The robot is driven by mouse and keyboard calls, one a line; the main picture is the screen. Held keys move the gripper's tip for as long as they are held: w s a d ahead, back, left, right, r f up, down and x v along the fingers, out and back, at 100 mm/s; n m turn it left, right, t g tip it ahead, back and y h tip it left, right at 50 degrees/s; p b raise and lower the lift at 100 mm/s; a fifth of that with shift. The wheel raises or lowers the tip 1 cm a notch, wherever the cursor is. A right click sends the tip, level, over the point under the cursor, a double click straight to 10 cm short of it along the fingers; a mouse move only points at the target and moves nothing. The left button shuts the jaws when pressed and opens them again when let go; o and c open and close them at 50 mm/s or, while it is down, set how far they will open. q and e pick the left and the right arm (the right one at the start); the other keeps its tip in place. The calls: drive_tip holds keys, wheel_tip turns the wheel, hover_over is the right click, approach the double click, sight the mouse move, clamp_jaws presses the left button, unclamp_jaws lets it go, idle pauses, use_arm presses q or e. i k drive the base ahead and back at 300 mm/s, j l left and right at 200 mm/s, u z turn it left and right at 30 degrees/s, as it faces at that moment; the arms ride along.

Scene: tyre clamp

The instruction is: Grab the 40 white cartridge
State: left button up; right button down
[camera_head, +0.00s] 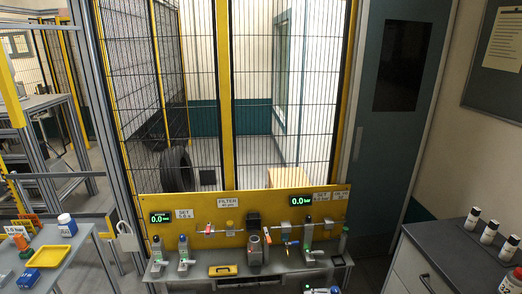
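Several small white cylinders with dark tops stand upright in a row on the dark top of the right-hand cabinet: a far one (473,218), a middle one (489,232) and a near one (506,247). They look like cartridges, but their markings are too small to read, so I cannot tell which is the 40. A larger white container with a red cap (511,283) stands nearer, cut by the right edge. Neither of my grippers can be made out in view.
A yellow panel (203,242) with gauges, valves and fittings stands before a mesh fence. A grey cabinet (425,262) is at right. A left table holds a yellow tray (49,257) and a blue-capped white bottle (67,225). A padlock (127,241) hangs between.

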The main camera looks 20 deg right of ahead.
sight(490, 231)
drive_tip(key=i+j+z, duration=0.1)
drive_tip(key=i+z, duration=0.35)
drive_tip(key=i+j+z, duration=0.15)
drive_tip(key=z, duration=0.35)
drive_tip(key=i+j+z, duration=0.65)
drive_tip(key=j+z, duration=0.25)
drive_tip(key=l, duration=0.1)
